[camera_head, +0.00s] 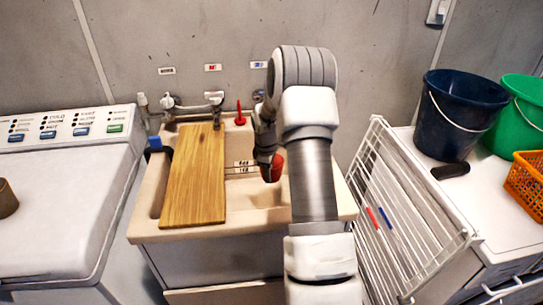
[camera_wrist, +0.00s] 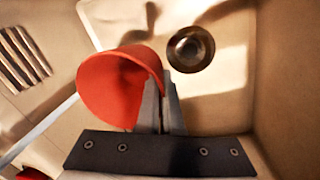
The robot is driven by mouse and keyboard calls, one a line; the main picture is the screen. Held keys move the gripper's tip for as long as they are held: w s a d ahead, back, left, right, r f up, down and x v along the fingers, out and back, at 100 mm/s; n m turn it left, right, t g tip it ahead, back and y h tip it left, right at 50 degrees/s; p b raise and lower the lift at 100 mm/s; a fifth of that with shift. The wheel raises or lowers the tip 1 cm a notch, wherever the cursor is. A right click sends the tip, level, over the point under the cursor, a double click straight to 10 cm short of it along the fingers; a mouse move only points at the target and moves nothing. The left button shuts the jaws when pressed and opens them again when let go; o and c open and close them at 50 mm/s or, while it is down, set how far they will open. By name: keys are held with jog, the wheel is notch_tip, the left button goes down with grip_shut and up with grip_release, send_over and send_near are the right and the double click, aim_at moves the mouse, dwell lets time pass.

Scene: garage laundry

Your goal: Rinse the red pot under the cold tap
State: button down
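The red pot (camera_head: 272,168) hangs below my gripper over the right part of the sink (camera_head: 141,228), mostly hidden by my arm. In the wrist view the red pot (camera_wrist: 105,90) is tilted, its wall beside my fingertips. My gripper (camera_wrist: 162,85) has its fingers close together, pinching the pot's wall near the rim. The round dark drain (camera_wrist: 190,48) shows beyond the pot in the pale basin. A tap part (camera_head: 258,96) under the blue label (camera_head: 259,65) is partly hidden by my arm. Whether water runs there cannot be seen.
A wooden board (camera_head: 197,175) covers the sink's left part. Taps (camera_head: 170,103) and an upright red object (camera_head: 239,115) stand at its back. A washer (camera_head: 50,220) is left; a white rack (camera_head: 400,200), buckets (camera_head: 455,112) and an orange basket (camera_head: 526,183) are right.

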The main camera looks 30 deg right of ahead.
jog(key=s+a+r+p, duration=0.2)
jog(key=s+a+r, duration=0.1)
jog(key=shift+s+r, duration=0.2)
jog(key=shift+r, duration=0.2)
jog(key=shift+r, duration=0.1)
dwell(0.6)
